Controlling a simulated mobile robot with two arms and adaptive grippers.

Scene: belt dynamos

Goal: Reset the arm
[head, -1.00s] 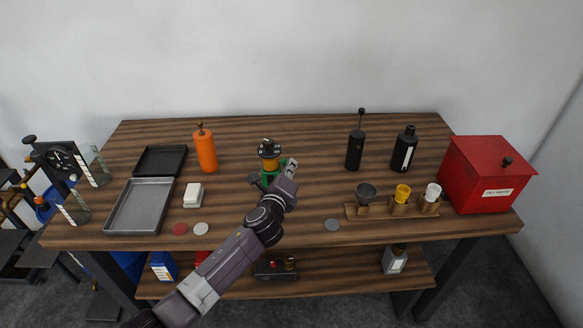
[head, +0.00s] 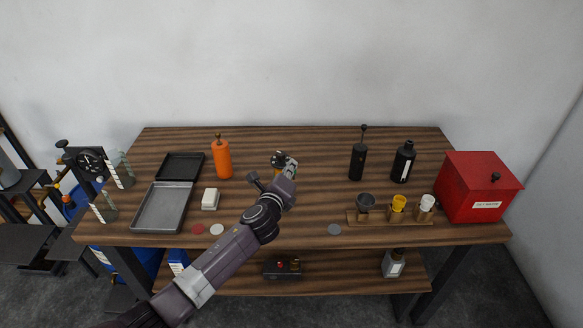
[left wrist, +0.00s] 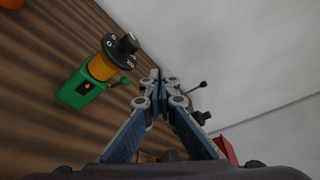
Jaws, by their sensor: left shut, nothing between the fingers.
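My left arm reaches in from the lower left in the head view, with its left gripper (head: 290,165) over the middle of the wooden table (head: 310,200). In the left wrist view the fingers (left wrist: 161,78) are shut together with nothing between them. A small device with a green base, yellow body and black round top (left wrist: 102,66) stands beside the fingers, apart from them in the wrist view. In the head view only its dark top (head: 277,158) and a little yellow show; my gripper hides the rest. My right gripper is not in view.
Metal tray (head: 163,208) and white block (head: 210,199) are left. A cup rack (head: 385,219) and red box (head: 478,190) are right.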

